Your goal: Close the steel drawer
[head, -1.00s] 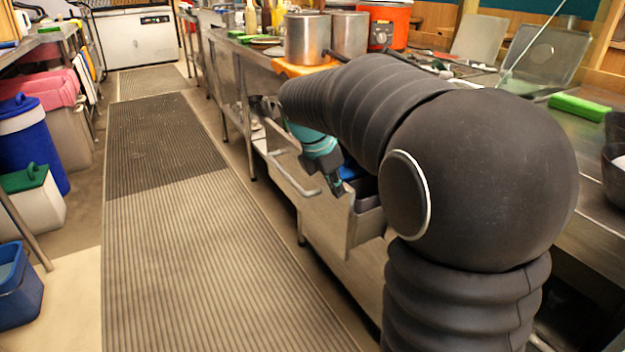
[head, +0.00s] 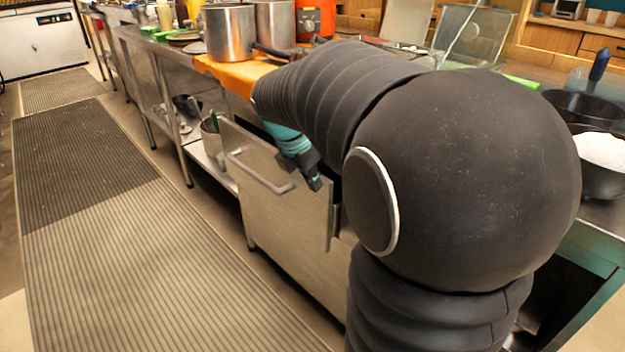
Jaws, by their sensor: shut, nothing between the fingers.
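The steel drawer (head: 285,215) is in the head view, left of my arm, with a bar handle (head: 262,175) across its front. Its right edge stands out from the counter body, so it looks still partly open. My gripper (head: 315,184) is shut and points down at the top right of the drawer front. Whether it touches the drawer is unclear. My large dark arm hides most of the drawer's inside and its right side.
The steel counter carries pots (head: 230,33), an orange cloth (head: 235,72) and a red-orange cooler (head: 316,18). Dark bowls (head: 590,108) stand at the right. The ribbed floor mat (head: 130,240) left of the drawer is clear.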

